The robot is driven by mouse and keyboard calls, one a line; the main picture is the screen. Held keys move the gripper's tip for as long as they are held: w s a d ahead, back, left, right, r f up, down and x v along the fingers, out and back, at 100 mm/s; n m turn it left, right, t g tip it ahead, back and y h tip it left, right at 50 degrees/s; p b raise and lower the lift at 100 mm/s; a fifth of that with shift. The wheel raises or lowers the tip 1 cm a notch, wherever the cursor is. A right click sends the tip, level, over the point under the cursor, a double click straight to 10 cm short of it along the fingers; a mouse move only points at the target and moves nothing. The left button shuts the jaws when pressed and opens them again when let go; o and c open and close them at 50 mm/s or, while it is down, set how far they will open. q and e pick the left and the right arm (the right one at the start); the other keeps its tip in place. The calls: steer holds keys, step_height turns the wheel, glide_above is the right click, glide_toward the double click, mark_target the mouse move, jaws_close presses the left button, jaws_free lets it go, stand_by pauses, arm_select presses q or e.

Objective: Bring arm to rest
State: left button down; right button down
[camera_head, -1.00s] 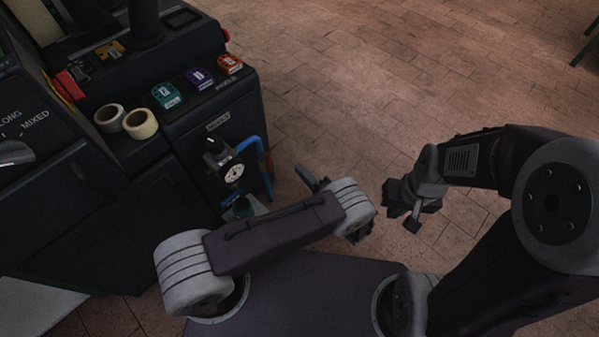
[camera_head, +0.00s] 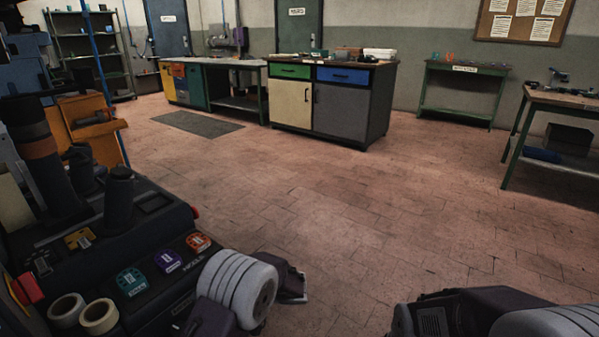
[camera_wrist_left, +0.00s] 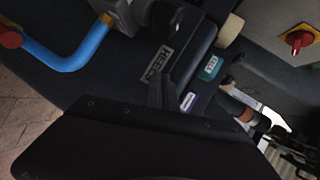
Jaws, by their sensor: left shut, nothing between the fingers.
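My left arm shows at the bottom of the head view beside the dark machine (camera_head: 150,235). Its pale ribbed joint (camera_head: 237,288) stands at the machine's front right corner. My left gripper is mostly hidden there. In the left wrist view my left gripper (camera_wrist_left: 163,88) is shut and empty, in front of the machine's dark face with its HEEL label (camera_wrist_left: 158,66). A blue curved pipe (camera_wrist_left: 68,55) is at the upper left there. My right arm (camera_head: 470,312) shows at the bottom right of the head view; its gripper is out of the picture.
The machine top holds teal (camera_head: 131,281), purple (camera_head: 168,260) and red (camera_head: 198,242) labelled pieces and two tape rolls (camera_head: 98,316). Open tiled floor (camera_head: 330,210) lies ahead. A cabinet bench (camera_head: 340,107), a green table (camera_head: 461,95) and a workbench (camera_head: 560,130) stand farther back.

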arm_select(q)
steer(key=s+a+r+g+h, duration=0.1)
steer(key=s, duration=0.1)
steer(key=s+a+r+n+g+h, duration=0.1)
steer(key=s+a, duration=0.1)
steer(key=s, duration=0.1)
steer(key=s+a+r+n+g+h+p, duration=0.1)
steer(key=s+h, duration=0.1)
steer(key=s, duration=0.1)
steer(key=shift+a+r, duration=0.15)
steer(key=shift+a, duration=0.2)
steer(key=s+d+n+g+h+p, duration=0.1)
steer(key=s+h, duration=0.3)
steer(key=s, duration=0.3)
steer(key=s+d+f+m+t+h, duration=0.1)
steer(key=s+d+f+h, duration=0.15)
steer(key=d, duration=0.25)
steer(key=s+d+f+m+t+h, duration=0.1)
steer(key=d+f+t+h, duration=0.1)
steer(key=d+h, duration=0.25)
step_height(320, 180, up, 38)
steer(key=w+d+m+p, duration=0.1)
steer(key=m+p, duration=0.1)
steer(key=p, duration=3.6)
steer(key=shift+w+y, duration=0.3)
steer(key=shift+w, duration=0.05)
